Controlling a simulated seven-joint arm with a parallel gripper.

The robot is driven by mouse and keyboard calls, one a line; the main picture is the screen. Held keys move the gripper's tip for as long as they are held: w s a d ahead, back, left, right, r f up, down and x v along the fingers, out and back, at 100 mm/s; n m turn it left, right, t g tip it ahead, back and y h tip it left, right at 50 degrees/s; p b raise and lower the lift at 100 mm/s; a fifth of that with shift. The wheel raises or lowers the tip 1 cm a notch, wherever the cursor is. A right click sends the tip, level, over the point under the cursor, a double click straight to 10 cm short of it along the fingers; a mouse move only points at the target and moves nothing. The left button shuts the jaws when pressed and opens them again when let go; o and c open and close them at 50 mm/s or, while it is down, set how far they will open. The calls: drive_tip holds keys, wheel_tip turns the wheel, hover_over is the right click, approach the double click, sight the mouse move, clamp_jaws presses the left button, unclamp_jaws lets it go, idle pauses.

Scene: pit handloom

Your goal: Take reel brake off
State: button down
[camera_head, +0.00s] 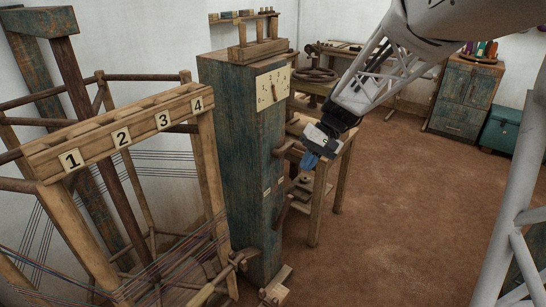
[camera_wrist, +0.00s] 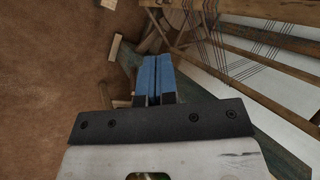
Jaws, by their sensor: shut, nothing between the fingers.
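A tall blue-green wooden post (camera_head: 240,150) carries a dial plate (camera_head: 272,88) with a dark pointer. Short wooden levers stick out from its right side, an upper one (camera_head: 288,147) and a lower one (camera_head: 283,211). I cannot tell for certain which part is the reel brake. My gripper (camera_head: 309,160) is in the air to the right of the post, near the upper lever, its blue fingers pointing down. In the wrist view the fingers (camera_wrist: 152,77) are together and empty. Wooden parts behind them are partly hidden.
The loom frame with a numbered rail (camera_head: 120,130) and threads stands at left. A wooden table (camera_head: 330,170) is behind my gripper, with a handwheel (camera_head: 313,74) farther back. A cabinet (camera_head: 466,95) and teal chest (camera_head: 503,129) stand at the back right. The brown floor (camera_head: 410,220) is clear.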

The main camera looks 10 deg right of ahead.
drive_tip(key=w+d+f+y, duration=0.4)
drive_tip(key=w+f, duration=0.5)
drive_tip(key=w, duration=0.2)
drive_tip(key=w+d+f+y, duration=0.35)
drive_tip(key=w+f, duration=0.55)
drive_tip(key=w, duration=0.3)
drive_tip(key=w+d+f+m+t+y, duration=0.1)
drive_tip(key=w+d+f+t, duration=0.1)
drive_tip(key=f, duration=0.6)
drive_tip(key=w+d+f+t+y, duration=0.2)
drive_tip(key=w+d+f, duration=0.2)
drive_tip(key=f, duration=0.5)
drive_tip(key=w+d+f+m+t+y, duration=0.1)
drive_tip(key=w+d+f+t, duration=0.1)
drive_tip(key=d+f, duration=0.4)
wheel_tip(320, 180, down, 2)
drive_tip(key=shift+w+d+f+m, duration=0.2)
drive_tip(key=shift+w+d+m, duration=0.15)
drive_tip(key=shift+w, duration=0.5)
drive_tip(key=shift+y, duration=0.25)
drive_tip(key=s+x, duration=0.2)
drive_tip(key=x, duration=1)
drive_tip(key=shift+s+a+r, duration=0.15)
drive_tip(key=shift+s+a, duration=0.2)
drive_tip(key=shift+a, duration=0.3)
